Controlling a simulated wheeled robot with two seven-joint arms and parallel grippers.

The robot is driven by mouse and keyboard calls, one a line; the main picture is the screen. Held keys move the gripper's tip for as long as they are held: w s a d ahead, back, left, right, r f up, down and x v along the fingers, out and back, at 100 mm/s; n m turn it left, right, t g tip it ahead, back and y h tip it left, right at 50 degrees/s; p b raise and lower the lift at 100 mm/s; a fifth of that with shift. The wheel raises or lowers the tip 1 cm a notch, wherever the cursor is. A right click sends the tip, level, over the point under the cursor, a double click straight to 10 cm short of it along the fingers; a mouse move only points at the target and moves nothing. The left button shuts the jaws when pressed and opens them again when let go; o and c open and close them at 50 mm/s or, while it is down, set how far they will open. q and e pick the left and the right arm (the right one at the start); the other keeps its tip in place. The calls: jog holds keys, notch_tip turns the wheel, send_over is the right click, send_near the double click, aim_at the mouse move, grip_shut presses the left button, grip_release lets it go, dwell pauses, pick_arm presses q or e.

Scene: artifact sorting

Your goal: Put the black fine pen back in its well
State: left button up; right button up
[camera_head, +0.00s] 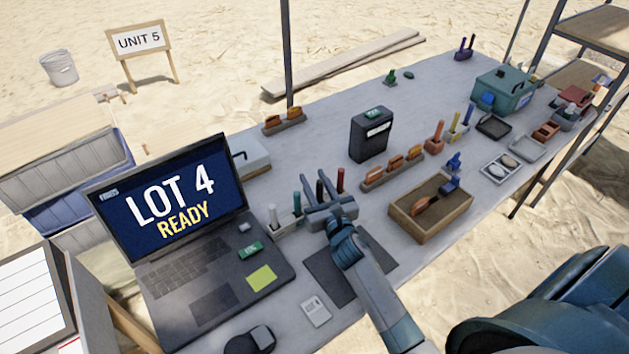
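A row of upright pens stands along a pale pen rack (290,227) beside the laptop. I see a white pen (272,213), a dark green pen (297,203) and a red pen (340,180). A slim black pen (320,191) shows upright between the green and red ones, at the fingers of my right gripper (325,205). The gripper hides its lower end, so I cannot tell whether it is in a well or held. The hand also covers part of the rack, and the finger gap is unclear. My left gripper is not in view.
A laptop (190,240) reading "LOT 4 READY" stands left of the rack. A dark mat (345,270) lies under my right forearm. A wooden tray (432,230) with brushes, a row of orange-handled tools (392,172) and a black box (370,135) are to the right.

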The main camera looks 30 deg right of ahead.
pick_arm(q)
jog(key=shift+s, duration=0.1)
